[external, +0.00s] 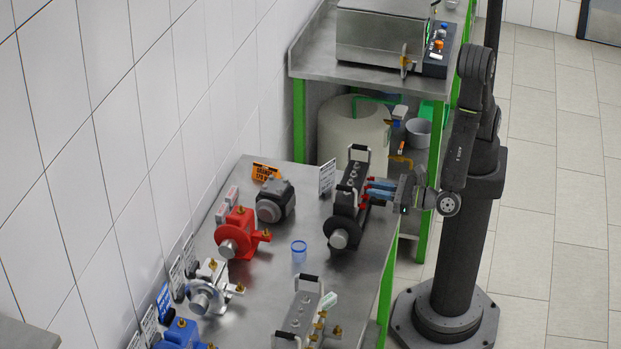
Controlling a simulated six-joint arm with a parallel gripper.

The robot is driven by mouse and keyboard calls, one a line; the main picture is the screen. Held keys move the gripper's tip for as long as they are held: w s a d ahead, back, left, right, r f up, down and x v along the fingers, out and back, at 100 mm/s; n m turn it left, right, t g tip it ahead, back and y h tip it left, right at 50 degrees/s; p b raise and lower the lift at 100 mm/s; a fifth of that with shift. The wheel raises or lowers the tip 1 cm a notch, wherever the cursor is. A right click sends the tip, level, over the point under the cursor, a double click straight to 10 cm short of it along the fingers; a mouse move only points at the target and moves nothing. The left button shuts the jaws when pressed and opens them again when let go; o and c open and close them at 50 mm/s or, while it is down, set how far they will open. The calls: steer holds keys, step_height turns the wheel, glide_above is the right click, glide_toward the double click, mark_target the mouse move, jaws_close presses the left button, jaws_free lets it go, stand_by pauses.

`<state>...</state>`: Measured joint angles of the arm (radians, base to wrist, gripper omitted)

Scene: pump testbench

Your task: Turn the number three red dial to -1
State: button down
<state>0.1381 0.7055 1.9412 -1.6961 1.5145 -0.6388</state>
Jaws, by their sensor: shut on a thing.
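A black pump block (344,204) with a carry handle stands on the metal bench, and small red dials (363,205) stick out of its right side. My gripper (371,189) reaches in from the right with its blue fingers level. The fingers are shut on one of these red dials, which they largely cover. The dial's number, its scale and its pointer are too small to read here.
The steel bench (262,290) also holds a red pump (238,236), a silver pump (208,287), a blue pump (183,335), a black motor (275,201), a blue-rimmed cup (299,252) and a grey manifold (300,318). A white sign (327,177) stands close behind the block.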

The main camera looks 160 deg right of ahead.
steer(key=shift+n, duration=0.9)
steer(key=c, duration=1.6)
jaws_free()
steer(key=shift+a, duration=0.1)
steer(key=a, duration=1.7)
steer(key=shift+a+f, duration=0.1)
steer(key=shift+a, duration=0.05)
steer(key=d, duration=1.7)
steer(key=shift+d, duration=0.25)
